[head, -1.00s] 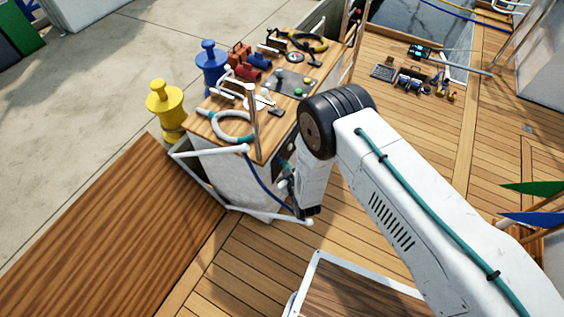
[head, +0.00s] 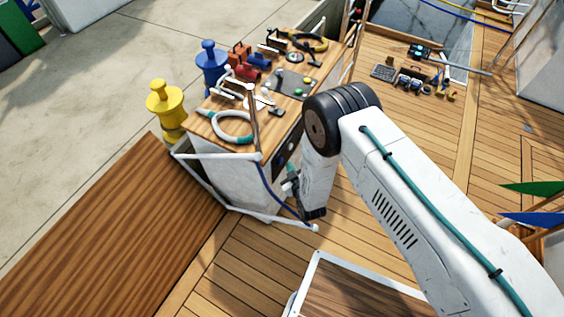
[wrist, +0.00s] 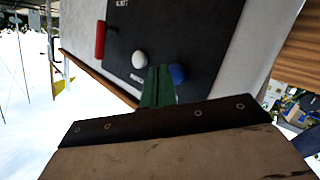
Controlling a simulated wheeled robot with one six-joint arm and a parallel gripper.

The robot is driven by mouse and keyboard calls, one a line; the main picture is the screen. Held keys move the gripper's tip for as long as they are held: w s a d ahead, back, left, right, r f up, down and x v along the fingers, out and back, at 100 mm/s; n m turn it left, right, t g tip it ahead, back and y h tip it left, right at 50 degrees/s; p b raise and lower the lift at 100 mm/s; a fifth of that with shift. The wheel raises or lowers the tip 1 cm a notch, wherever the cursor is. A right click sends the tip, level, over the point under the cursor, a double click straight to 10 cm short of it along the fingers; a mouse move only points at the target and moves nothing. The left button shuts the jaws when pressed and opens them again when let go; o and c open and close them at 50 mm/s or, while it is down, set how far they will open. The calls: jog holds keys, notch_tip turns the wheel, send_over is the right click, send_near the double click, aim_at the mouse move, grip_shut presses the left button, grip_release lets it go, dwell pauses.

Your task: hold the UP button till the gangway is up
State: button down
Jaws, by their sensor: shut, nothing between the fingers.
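My gripper (wrist: 158,84) shows in the wrist view with its green fingers shut and empty. The fingertips are over a black panel (wrist: 178,28), between a white round button (wrist: 139,59) and a blue round button (wrist: 177,73). I cannot tell whether they touch the panel. The lettering is too small or blurred to show which button is UP. In the head view the panel side of the white console (head: 240,183) is partly hidden by my arm, and the gripper (head: 291,182) is partly visible beside it. A brown plank (head: 100,230), perhaps the gangway, lies at the left.
A white rail (head: 215,156) runs around the console's near corner, close to my gripper. Tools and a white hose (head: 232,127) lie on the console top. Yellow (head: 166,105) and blue (head: 210,65) bollards stand behind it.

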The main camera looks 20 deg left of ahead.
jog(key=shift+d, duration=0.1)
jog(key=d, duration=0.4)
jog(key=shift+s+d, duration=0.2)
jog(key=shift+d, duration=0.2)
dwell(0.7)
